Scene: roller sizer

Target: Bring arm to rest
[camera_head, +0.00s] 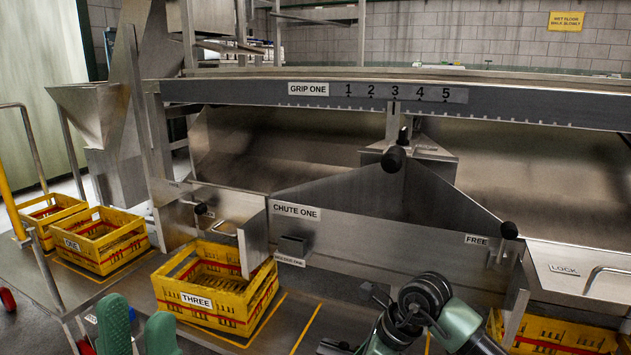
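My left gripper (138,322) shows at the bottom left edge. Its two green fingers stand upright and apart, with nothing seen between them. It is in front of the yellow crate marked THREE (207,318), to the left in the picture. A green and black part of my arm (425,305) rises from the bottom edge, right of centre, in front of the steel chute panels. No gripper fingers show on it, and my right gripper is not in view.
Yellow crates marked ONE (110,258) and unmarked (36,212) stand at left. Another crate (560,335) is at bottom right. The steel machine with the GRIP ONE rail (250,92) and CHUTE ONE panel (345,235) fills the middle. Black knobs (393,159) stick out.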

